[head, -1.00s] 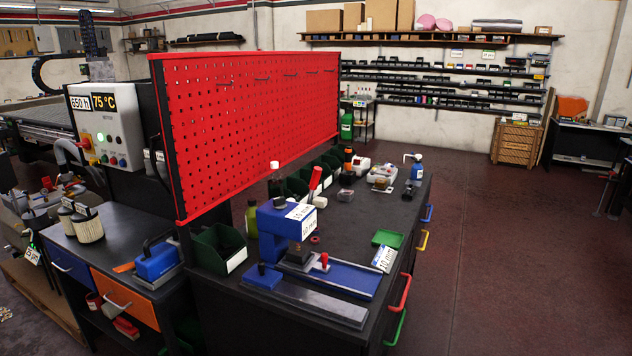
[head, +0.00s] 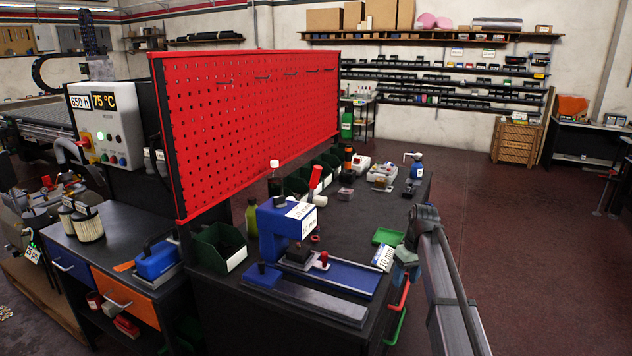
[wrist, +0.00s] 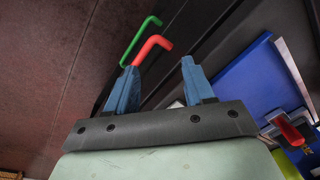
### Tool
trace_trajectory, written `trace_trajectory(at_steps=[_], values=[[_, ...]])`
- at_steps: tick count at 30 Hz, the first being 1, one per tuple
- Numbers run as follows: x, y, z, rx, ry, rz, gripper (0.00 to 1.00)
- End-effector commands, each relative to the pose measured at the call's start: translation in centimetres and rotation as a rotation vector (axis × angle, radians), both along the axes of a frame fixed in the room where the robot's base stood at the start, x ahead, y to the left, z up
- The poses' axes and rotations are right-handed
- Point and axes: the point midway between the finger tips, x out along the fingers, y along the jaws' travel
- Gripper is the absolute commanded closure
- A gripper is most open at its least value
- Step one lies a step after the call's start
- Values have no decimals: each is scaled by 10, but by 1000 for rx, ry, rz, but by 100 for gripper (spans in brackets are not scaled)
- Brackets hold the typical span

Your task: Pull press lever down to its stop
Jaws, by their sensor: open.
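The blue press (head: 272,222) stands on the dark workbench in the head view. A lever with a red grip (head: 316,174) rises upright just behind its head and looks raised; its joint to the press is hidden. A small red knob (head: 324,257) sits on the press's blue base plate (head: 345,278). In the wrist view the blue plate (wrist: 245,82) and red knob (wrist: 289,130) show at the right. My gripper (wrist: 160,64) is open and empty, its two blue fingers apart. In the head view it is at the bench's right edge, clear of the lever.
A red drawer handle (wrist: 150,46) and a green one (wrist: 138,36) show beyond my fingers. A green tray (head: 387,237) and a 10 mm label (head: 383,258) lie near the bench edge. A red pegboard (head: 245,125) stands behind the press. Green bins and bottles line its foot.

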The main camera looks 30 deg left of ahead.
Motion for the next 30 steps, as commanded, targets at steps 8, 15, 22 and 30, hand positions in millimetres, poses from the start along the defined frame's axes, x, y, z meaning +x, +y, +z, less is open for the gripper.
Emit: trace_trajectory(at_steps=[8, 15, 22, 30], values=[[48, 132, 149, -33, -65, 377, 47], [46, 238, 287, -67, -107, 693, 47], [27, 294, 374, -87, -127, 879, 47], [18, 305, 386, -93, -131, 928, 47]])
